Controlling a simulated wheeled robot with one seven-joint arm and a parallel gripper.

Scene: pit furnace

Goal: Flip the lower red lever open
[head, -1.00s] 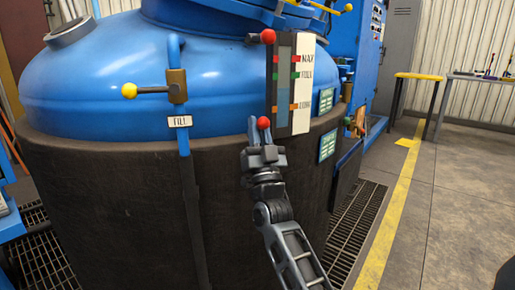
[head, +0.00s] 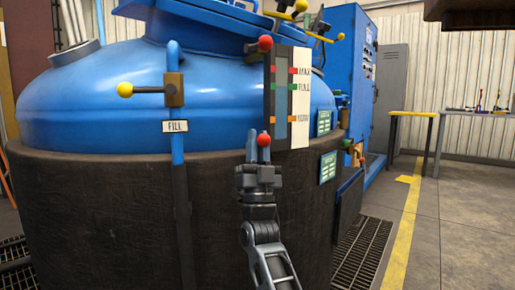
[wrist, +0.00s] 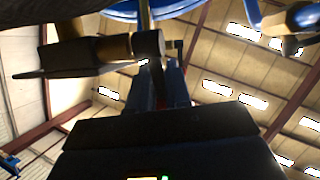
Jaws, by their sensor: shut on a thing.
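The lower red lever's ball knob (head: 263,139) shows at the foot of the level gauge (head: 280,100) on the blue furnace. My gripper (head: 258,150) is at this knob, with its fingers up around it and shut on the lower lever. The lever's arm is mostly hidden behind my fingers. In the wrist view my gripper (wrist: 168,85) points up, close to a dark cylindrical lever part (wrist: 148,44). An upper red lever knob (head: 265,43) stands at the gauge's top, apart from my gripper.
A yellow-knobbed lever (head: 125,90) sits on the fill pipe (head: 177,140) to the left. Green plates (head: 327,168) are on the furnace to the right. A floor grating (head: 362,255) lies beside the furnace. The floor right of the yellow line (head: 405,235) is clear.

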